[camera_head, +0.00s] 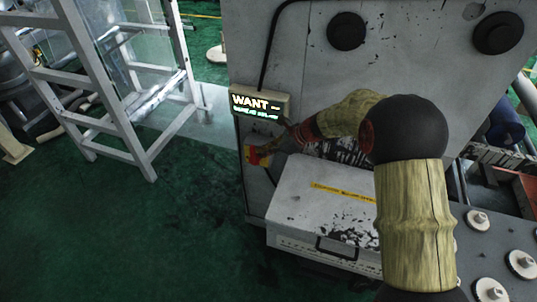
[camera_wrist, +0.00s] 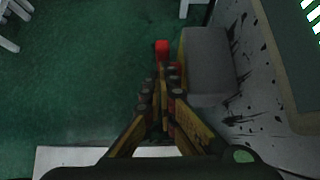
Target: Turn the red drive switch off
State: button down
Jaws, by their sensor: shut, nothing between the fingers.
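The red drive switch (camera_head: 264,160) is a small red part with yellow beside it, low on the grey machine's front, left of a white box. In the wrist view the red part (camera_wrist: 162,47) shows just beyond my fingertips. My gripper (camera_wrist: 164,70) is shut and empty, its yellow and dark fingers converging below the red part. In the head view my gripper (camera_head: 283,144) is beside the switch, partly hidden by my arm. I cannot tell whether the fingertips touch the switch, or which way the switch is set.
A lit display reading "WANT" (camera_head: 259,104) sits on the machine (camera_head: 285,60) above the switch. A white metal frame (camera_head: 138,150) stands at left. Green floor (camera_head: 130,230) is open.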

jog(key=shift+r+p, duration=0.1)
jog(key=shift+p, duration=0.25)
jog(key=shift+a+r+p, duration=0.15)
jog(key=shift+r+p, duration=0.05)
jog(key=shift+p, duration=0.6)
jog(key=shift+a+h+p, duration=0.1)
jog(key=shift+h+p, duration=0.2)
jog(key=shift+p, duration=0.25)
